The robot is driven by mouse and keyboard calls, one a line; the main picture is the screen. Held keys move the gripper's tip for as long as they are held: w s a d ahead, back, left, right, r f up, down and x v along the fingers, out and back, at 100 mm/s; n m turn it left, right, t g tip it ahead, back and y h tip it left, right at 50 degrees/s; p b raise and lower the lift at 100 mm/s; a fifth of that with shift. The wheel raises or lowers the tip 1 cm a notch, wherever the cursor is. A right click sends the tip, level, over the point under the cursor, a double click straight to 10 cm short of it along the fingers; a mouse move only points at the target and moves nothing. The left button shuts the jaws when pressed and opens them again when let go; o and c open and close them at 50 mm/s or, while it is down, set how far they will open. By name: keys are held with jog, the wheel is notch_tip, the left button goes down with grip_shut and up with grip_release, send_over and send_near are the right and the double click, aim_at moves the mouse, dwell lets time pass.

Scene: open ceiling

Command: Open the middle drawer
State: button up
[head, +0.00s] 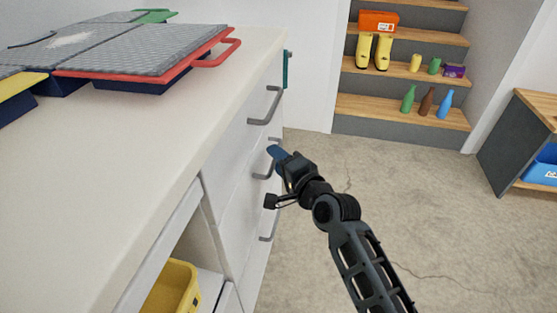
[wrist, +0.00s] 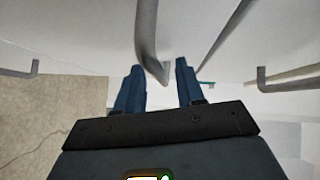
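A white cabinet (head: 225,140) on the left has grey bar handles one above another on its drawer fronts. The middle handle (head: 266,176) is partly hidden behind my gripper (head: 277,156). In the wrist view my gripper (wrist: 158,76) is open, its two blue fingers apart. The middle handle (wrist: 148,35) reaches down between the fingertips, with a gap to each finger visible. I cannot tell whether it touches either one. The drawer fronts look flush and closed.
Other handles sit above (head: 267,106) and below (head: 270,226). Grey-lidded boxes (head: 140,52) lie on the countertop. A yellow bin (head: 175,287) sits in an open compartment at lower left. Steps with bottles and boots (head: 375,52) stand behind. The floor (head: 400,200) on the right is clear.

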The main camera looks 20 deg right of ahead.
jog(key=shift+c, duration=0.3)
grip_shut()
jog(key=shift+d, duration=0.1)
jog(key=s+d+b, duration=0.2)
jog(key=s+d, duration=0.6)
jog(key=d, duration=0.3)
jog(key=s+d+b, duration=0.3)
jog(key=s+d, duration=0.6)
jog(key=d, duration=0.3)
jog(key=shift+d, duration=0.15)
jog(key=shift+o, duration=0.3)
grip_release()
jog(key=shift+s, duration=0.1)
